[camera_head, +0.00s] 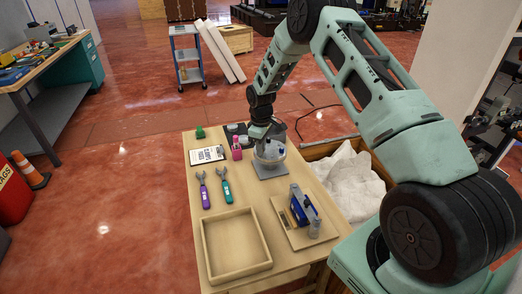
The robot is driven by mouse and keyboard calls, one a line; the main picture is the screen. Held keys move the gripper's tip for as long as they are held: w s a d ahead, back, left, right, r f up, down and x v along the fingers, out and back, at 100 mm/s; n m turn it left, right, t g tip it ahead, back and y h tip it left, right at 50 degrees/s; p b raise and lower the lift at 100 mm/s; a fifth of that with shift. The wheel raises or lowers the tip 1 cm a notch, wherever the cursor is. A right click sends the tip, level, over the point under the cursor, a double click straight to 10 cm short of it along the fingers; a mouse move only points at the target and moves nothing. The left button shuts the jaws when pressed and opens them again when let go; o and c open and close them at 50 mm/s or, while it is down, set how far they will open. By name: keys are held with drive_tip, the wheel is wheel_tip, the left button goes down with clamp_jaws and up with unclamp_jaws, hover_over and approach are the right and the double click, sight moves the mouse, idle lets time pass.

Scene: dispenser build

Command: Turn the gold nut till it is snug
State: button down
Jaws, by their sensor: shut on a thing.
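A round, tan-gold ring-like part (268,159) sits above a grey square base (271,171) at the right side of the wooden table; it appears to be the gold nut. My gripper (270,150) points down into it from above and is shut on it, as far as this small view shows. The fingers and wrist hide most of the part, including its threads and seating. Whether there is a gap under the nut cannot be told.
The table (227,194) holds two wrenches (205,193) (226,189), a pink bottle (236,150), a white card (207,154), a green piece (200,132), an empty wooden tray (236,243) and a blue device on a board (304,217). A crate with white filling (345,177) stands right.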

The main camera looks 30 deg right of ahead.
drive_tip(key=m+b, duration=0.1)
drive_tip(key=m, duration=0.4)
drive_tip(key=shift+m+b, duration=0.7)
drive_tip(key=shift+m, duration=1.8)
drive_tip(key=c, duration=1.4)
unclamp_jaws()
drive_tip(key=shift+r, duration=0.15)
wheel_tip(320, 180, up, 17)
drive_tip(key=shift+r+b, duration=0.1)
drive_tip(key=shift+b, duration=1)
drive_tip(key=shift+a, duration=0.1)
